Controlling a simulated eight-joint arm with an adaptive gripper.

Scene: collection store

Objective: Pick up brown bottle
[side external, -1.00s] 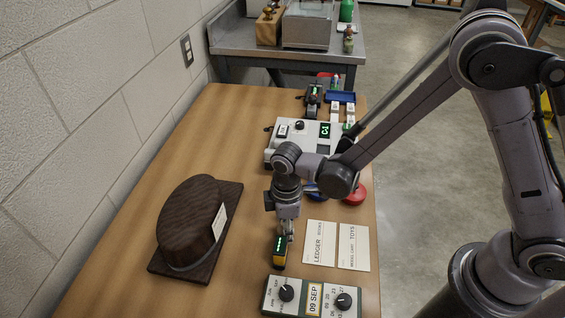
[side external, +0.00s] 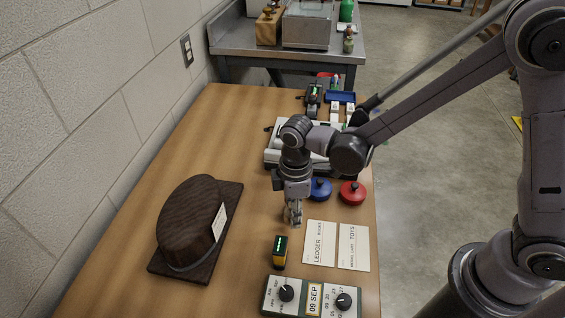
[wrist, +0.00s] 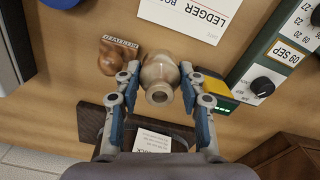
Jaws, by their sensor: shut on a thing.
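The brown bottle (wrist: 157,72) is tan-brown with a round body and an open neck, and it shows between the fingers in the wrist view. My gripper (wrist: 160,92) is shut on it, with one blue-grey finger on each side. In the side external view my gripper (side external: 293,218) points down above the wooden table. There the bottle is largely hidden by the fingers and cannot be made out clearly. I cannot tell how far it is off the table.
A yellow-black device (side external: 280,252) stands close in front of the gripper. A wooden stamp (wrist: 118,60) is beside the bottle. Two cards (side external: 337,246), a date dial box (side external: 312,297), blue (side external: 319,190) and red (side external: 352,193) round items and a large brown hat form (side external: 190,225) surround it.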

